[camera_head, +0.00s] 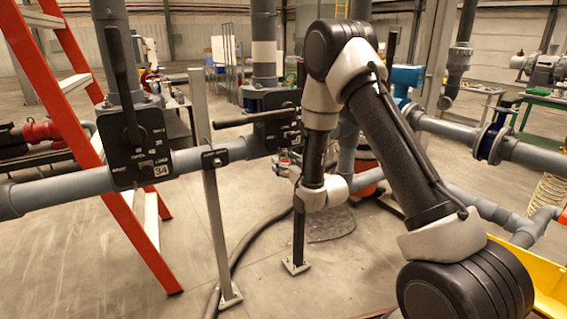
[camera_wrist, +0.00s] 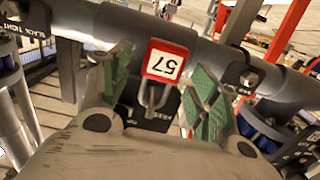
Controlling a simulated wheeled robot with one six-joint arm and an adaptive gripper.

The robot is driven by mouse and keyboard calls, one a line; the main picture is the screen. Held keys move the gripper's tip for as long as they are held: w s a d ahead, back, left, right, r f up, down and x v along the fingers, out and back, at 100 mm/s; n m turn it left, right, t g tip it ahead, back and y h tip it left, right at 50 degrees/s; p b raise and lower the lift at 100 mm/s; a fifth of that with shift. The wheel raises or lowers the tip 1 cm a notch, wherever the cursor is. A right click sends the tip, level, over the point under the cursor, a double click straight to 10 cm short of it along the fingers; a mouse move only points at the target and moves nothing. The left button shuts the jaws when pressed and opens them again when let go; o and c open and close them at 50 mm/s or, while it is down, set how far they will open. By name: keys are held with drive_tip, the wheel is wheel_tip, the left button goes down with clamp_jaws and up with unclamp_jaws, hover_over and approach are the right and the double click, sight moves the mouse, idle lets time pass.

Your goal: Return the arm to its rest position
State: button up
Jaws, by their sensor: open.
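My gripper (camera_wrist: 160,85) shows in the wrist view with its two green-padded fingers spread apart and nothing gripped between them. I cannot tell how far the tag is from the fingertips. In the head view my arm is raised and bent at the elbow, its forearm pointing down near the middle. The gripper is mostly hidden behind the wrist there.
In the head view, a valve plate marked 34 (camera_head: 136,146) and a second valve (camera_head: 277,120) with a long handle sit on a grey pipe left of my arm. A red ladder (camera_head: 87,134) leans at the left. More pipes (camera_head: 535,157) run at the right. Open floor lies front left.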

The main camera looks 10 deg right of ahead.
drive_tip(key=v, duration=1)
drive_tip(key=s+d+f+g+h, duration=0.1)
drive_tip(key=s+f+g, duration=0.15)
drive_tip(key=f, duration=0.35)
drive_tip(key=s+f+g+h, duration=0.1)
drive_tip(key=s+f+g, duration=0.15)
drive_tip(key=f, duration=0.35)
drive_tip(key=s+d+f+g+h, duration=0.1)
drive_tip(key=s+d+g+h, duration=0.1)
drive_tip(key=s+d+g, duration=0.35)
drive_tip(key=s+d+r+m+g, duration=0.1)
drive_tip(key=s+d+r, duration=0.1)
drive_tip(key=s+r, duration=1)
drive_tip(key=s+d+r+m+h, duration=0.1)
drive_tip(key=s+d+r+m, duration=0.1)
drive_tip(key=s+r, duration=1)
wheel_tip(320, 180, up, 6)
drive_tip(key=shift+d+r+m+g, duration=0.2)
drive_tip(key=shift+d+m+g, duration=0.15)
drive_tip(key=shift+d, duration=0.3)
